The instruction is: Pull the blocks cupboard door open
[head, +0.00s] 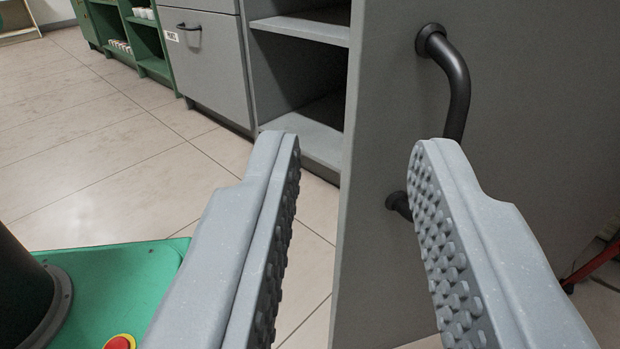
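A grey cupboard door (385,120) stands swung out on the right, its near face toward me. A black bar handle (458,85) is mounted upright on it. The lower mount of the handle shows just left of my right finger, and that finger hides part of the bar. My gripper (350,150) is open and wide, with studded grey pads. The door's free edge lies between the two fingers in the picture. I see no contact with the handle, and I cannot tell the depth between them. Behind the door an open grey cupboard (300,85) shows bare shelves.
A grey drawer front (208,65) with a small black handle and a label stands left of the open cupboard. Green shelves (150,45) with white items are farther left. The tiled floor (110,150) is clear. A red bar (595,265) is at the right edge.

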